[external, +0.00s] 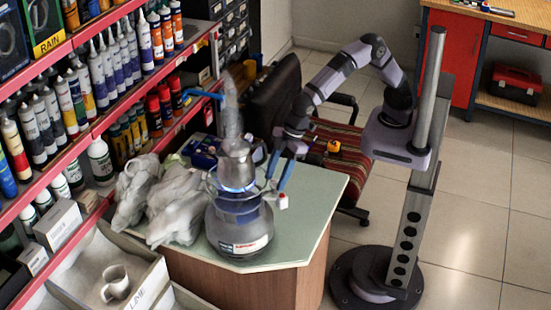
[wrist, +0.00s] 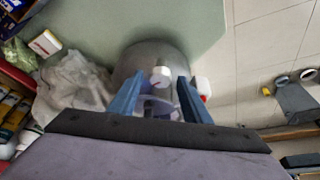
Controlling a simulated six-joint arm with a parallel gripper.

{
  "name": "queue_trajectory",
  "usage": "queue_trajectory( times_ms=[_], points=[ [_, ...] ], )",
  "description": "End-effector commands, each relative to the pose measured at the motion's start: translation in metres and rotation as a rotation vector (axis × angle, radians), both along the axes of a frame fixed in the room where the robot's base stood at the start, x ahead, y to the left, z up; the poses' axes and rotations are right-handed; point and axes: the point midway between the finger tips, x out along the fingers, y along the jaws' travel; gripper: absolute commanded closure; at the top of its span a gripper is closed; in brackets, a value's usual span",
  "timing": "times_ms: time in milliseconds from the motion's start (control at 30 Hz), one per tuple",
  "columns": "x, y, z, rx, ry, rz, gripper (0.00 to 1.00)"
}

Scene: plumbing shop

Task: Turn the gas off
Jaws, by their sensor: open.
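A grey gas bottle (external: 240,235) stands upright on the green-topped counter, with a blue flame (external: 236,188) at its top. A metal pot (external: 235,160) sits over the flame, with steam rising. A small white knob with red (external: 283,201) sticks out on the bottle's right side. My gripper (external: 276,180) is open beside the bottle, its blue fingers pointing down close to that knob. In the wrist view, the bottle (wrist: 145,60) is below my open gripper (wrist: 160,78). A white round part (wrist: 160,75) shows between the fingers; a white-and-red part (wrist: 203,86) shows just outside the right finger. Contact cannot be told.
Shelves of tubes and bottles (external: 85,90) stand at the left. A chair with a striped seat (external: 335,160) is behind. A mug (external: 115,283) sits in a lower tray. The counter's right front is clear.

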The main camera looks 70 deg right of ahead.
Motion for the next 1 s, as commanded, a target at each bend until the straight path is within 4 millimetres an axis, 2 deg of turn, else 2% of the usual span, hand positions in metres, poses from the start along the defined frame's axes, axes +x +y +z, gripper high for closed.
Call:
queue_trajectory(
  times_ms=[233,267,400,433,767,1000],
  points=[
    [0.0003,0.0004,-0.001,0.001,-0.001,0.0,0.56],
    [0.0003,0.0004,-0.0009,0.001,-0.001,0.0,0.59],
    [0.0002,0.0004,-0.0008,0.0,0.0,0.0,0.92],
    [0.0002,0.0003,-0.0007,0.0,0.0,0.0,0.96],
    [-0.0004,0.0007,-0.0006,0.0,0.0,-0.026,0.96],
    [-0.0012,0.0016,-0.0009,-0.001,-0.001,-0.137,0.96]
  ],
)
